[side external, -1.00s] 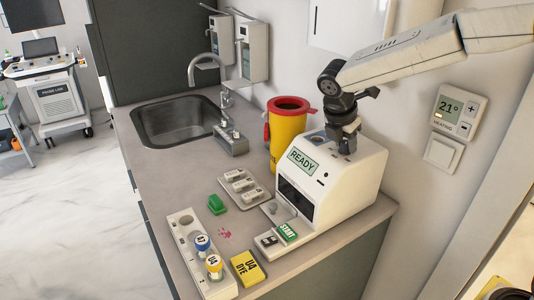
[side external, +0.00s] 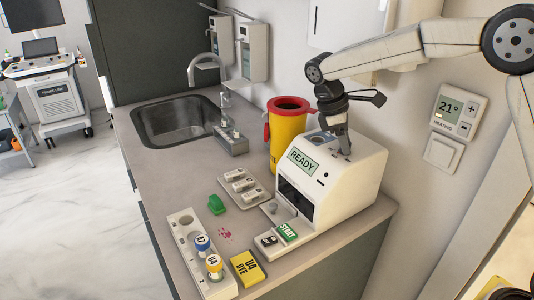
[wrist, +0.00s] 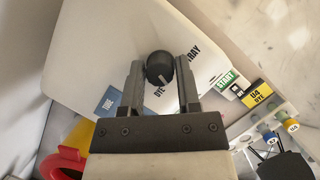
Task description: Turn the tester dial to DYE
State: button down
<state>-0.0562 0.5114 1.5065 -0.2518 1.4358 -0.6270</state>
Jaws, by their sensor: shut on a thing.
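The tester (side external: 345,185) is a white box on the counter with a READY screen (side external: 303,161). Its black round dial (wrist: 160,66) is on the top face, with TUBE, DYE and TRAY labels around it. A pale mark on the dial's lower side appears to face the DYE label (wrist: 158,91). My gripper (wrist: 160,68) is shut on the dial, one finger on each side. In the side view my gripper (side external: 343,150) points down onto the tester's top and hides the dial.
A yellow sharps bin (side external: 287,130) with a red rim stands close behind the tester. In front are a green START button (side external: 287,232), a yellow U4 DYE box (side external: 247,268) and a vial rack (side external: 185,225). A sink (side external: 175,120) lies farther back; the wall is close on the right.

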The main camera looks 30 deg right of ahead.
jog(key=m+y, duration=0.1)
jog(key=m, duration=0.2)
jog(key=m+g+y, duration=0.1)
jog(key=m, duration=0.3)
jog(key=shift+d+y, duration=0.1)
jog(key=shift+y, duration=0.2)
dwell(0.3)
jog(key=shift+c, duration=1.6)
grip_release()
jog(key=shift+w+r, duration=0.1)
jog(key=shift+r, duration=0.05)
jog(key=v, duration=0.7)
jog(key=shift+r, duration=0.25)
jog(key=shift+f, duration=0.1)
